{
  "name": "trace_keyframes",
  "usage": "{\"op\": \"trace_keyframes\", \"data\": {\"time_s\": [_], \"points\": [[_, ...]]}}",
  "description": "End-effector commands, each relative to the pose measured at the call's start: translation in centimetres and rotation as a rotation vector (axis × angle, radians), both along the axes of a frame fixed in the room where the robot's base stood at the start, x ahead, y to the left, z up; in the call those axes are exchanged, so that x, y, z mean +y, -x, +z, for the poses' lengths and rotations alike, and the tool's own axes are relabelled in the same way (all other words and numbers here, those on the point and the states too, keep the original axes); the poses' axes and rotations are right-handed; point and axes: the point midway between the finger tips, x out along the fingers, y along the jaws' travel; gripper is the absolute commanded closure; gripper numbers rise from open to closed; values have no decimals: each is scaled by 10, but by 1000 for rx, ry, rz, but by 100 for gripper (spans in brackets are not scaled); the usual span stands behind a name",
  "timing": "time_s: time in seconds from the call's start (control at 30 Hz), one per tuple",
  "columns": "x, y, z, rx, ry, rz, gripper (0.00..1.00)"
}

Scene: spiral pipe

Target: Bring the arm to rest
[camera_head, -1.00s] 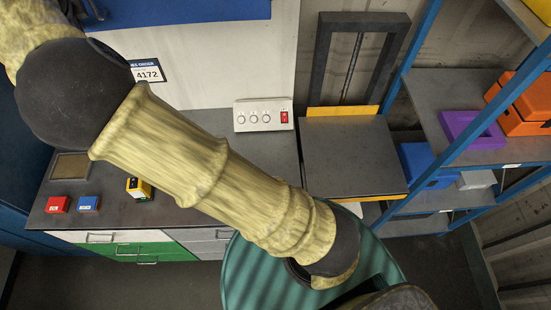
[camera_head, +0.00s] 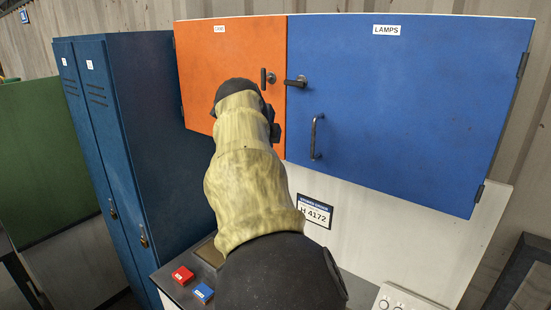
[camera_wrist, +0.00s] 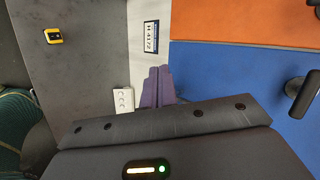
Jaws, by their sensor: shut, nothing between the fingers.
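My arm, with a mottled yellow sleeve and dark joints, rises in front of the wall cabinets in the head view. Its far dark joint overlaps the orange door. My gripper cannot be made out in the head view. In the wrist view my gripper (camera_wrist: 159,72) shows as two purple fingers, closed together and empty. They appear over the pale wall panel (camera_wrist: 150,12), between the grey bench top (camera_wrist: 85,60) and the blue cabinet door (camera_wrist: 235,85). Whether anything touches the fingers cannot be told, but no contact shows.
The orange door (camera_head: 225,45) and the blue LAMPS door (camera_head: 410,90) are closed, with protruding handles. Blue lockers (camera_head: 150,130) stand at left. Red (camera_head: 182,275) and blue (camera_head: 203,293) buttons sit on the bench. A white switch box (camera_head: 400,300) lies at the lower right.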

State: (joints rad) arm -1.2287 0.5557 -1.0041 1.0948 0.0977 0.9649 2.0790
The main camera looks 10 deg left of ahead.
Motion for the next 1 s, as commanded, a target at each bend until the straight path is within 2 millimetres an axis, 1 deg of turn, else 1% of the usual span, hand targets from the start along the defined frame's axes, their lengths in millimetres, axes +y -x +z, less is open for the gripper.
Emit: {"op": "trace_keyframes", "data": {"time_s": [0.1, 0.37, 0.47, 0.57, 0.67, 0.7, 0.77, 0.8, 0.87, 0.9, 1.0], "points": [[1, 3, 3, 1, 0, 0, 100], [0, 2, 3, 2, 1, -1, 100], [-9, -1, -3, 14, 12, 2, 100], [-32, -10, -22, 52, 46, 19, 100], [-70, -19, -54, 118, 104, 63, 100], [-89, -22, -69, 148, 130, 90, 100], [-117, -23, -94, 197, 174, 140, 100], [-135, -21, -111, 230, 203, 177, 100], [-160, -16, -135, 274, 243, 237, 100], [-175, -11, -149, 300, 269, 281, 100], [-209, 6, -185, 359, 330, 397, 100]]}}
